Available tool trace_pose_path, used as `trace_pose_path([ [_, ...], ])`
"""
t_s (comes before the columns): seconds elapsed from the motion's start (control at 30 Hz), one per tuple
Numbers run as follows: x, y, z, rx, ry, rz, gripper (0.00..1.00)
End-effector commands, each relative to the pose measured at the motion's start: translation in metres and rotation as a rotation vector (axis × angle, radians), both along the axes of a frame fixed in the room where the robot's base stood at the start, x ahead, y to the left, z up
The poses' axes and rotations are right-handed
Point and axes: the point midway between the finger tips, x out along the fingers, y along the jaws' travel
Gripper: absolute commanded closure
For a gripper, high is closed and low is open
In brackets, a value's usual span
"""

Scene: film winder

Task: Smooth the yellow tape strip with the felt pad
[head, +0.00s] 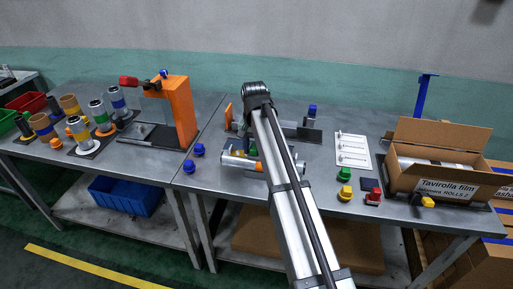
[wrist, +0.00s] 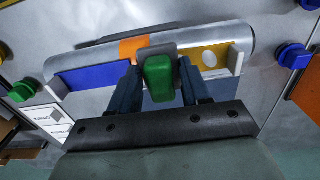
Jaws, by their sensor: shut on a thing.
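My gripper (wrist: 160,90) is shut on a block with a green grip (wrist: 158,78) and a grey edge, which looks like the felt pad. One dark finger is on each side of it. Beyond it lies a silver roller (wrist: 95,55) with an orange band (wrist: 130,47) next to the block. The pad's underside is hidden, so contact is unclear. In the head view, my arm hides the gripper and part of the roller (head: 236,161).
Blue knobs (head: 199,150) stand left of the roller. A green knob (head: 345,174), a red knob (head: 373,196) and a white panel (head: 352,150) are to the right. A film carton (head: 445,187) stands at the right end. An orange stand (head: 180,110) is on the left table.

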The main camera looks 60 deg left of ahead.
Motion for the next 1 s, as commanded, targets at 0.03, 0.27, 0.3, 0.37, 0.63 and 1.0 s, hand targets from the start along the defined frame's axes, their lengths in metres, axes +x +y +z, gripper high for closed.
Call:
trace_pose_path([
  [0.03, -0.001, 0.002, 0.000, 0.001, 0.001, 0.001, 0.83],
  [0.27, -0.002, 0.002, 0.000, 0.001, 0.001, 0.000, 0.83],
  [0.3, -0.002, 0.002, 0.000, 0.001, 0.001, 0.000, 0.83],
  [0.37, -0.002, 0.002, 0.000, 0.001, 0.001, 0.000, 0.83],
  [0.63, -0.005, 0.005, 0.000, 0.001, 0.001, 0.000, 0.83],
  [1.0, -0.011, 0.012, 0.000, 0.001, 0.001, 0.000, 0.83],
])
